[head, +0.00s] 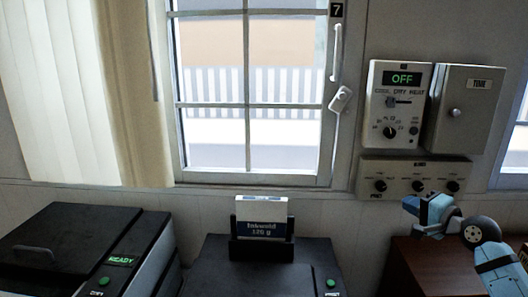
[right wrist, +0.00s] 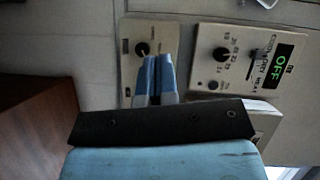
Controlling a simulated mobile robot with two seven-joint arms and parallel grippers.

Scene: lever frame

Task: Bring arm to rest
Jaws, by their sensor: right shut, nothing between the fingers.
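My right arm comes in from the lower right in the head view. Its gripper (head: 410,205) points left and is in front of the wall, just below the lower knob panel (head: 415,177). In the right wrist view the two blue fingers (right wrist: 156,70) lie together with nothing between them. The wall control box (head: 398,108) shows a green OFF and has a slider and a dial; it also shows in the right wrist view (right wrist: 232,68), turned on its side. My left gripper is in neither view.
A box marked TIME (head: 463,108) is beside the control box. A brown cabinet (head: 425,268) stands below my right gripper. A black machine with a READY display (head: 95,245) is at the left. Another black machine (head: 215,268) has a small labelled pack (head: 262,218) in a stand. A window (head: 250,90) is behind.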

